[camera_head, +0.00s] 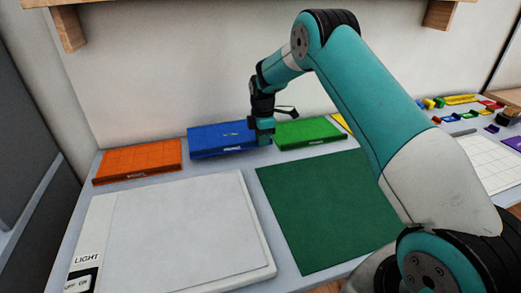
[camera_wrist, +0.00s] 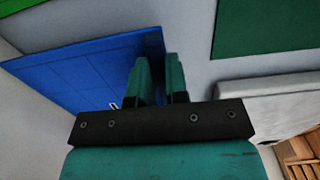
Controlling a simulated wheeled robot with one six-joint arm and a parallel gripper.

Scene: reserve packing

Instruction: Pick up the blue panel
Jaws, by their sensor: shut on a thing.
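The blue panel (camera_head: 218,138) is a flat slab near the back of the table, between an orange panel and a green panel. My gripper (camera_head: 263,138) is at its right end in the head view. In the wrist view the blue panel (camera_wrist: 85,73) reaches in between the two teal fingers of my gripper (camera_wrist: 158,80), which are shut on its edge. The fingers hide part of that edge. I cannot tell whether the panel is clear of the table.
The orange panel (camera_head: 138,161) lies to the left and the green panel (camera_head: 311,133) close to the right. A white light pad (camera_head: 185,230) and a dark green mat (camera_head: 325,205) lie in front. Several small coloured pieces are at the far right. A wooden shelf (camera_head: 250,2) hangs above.

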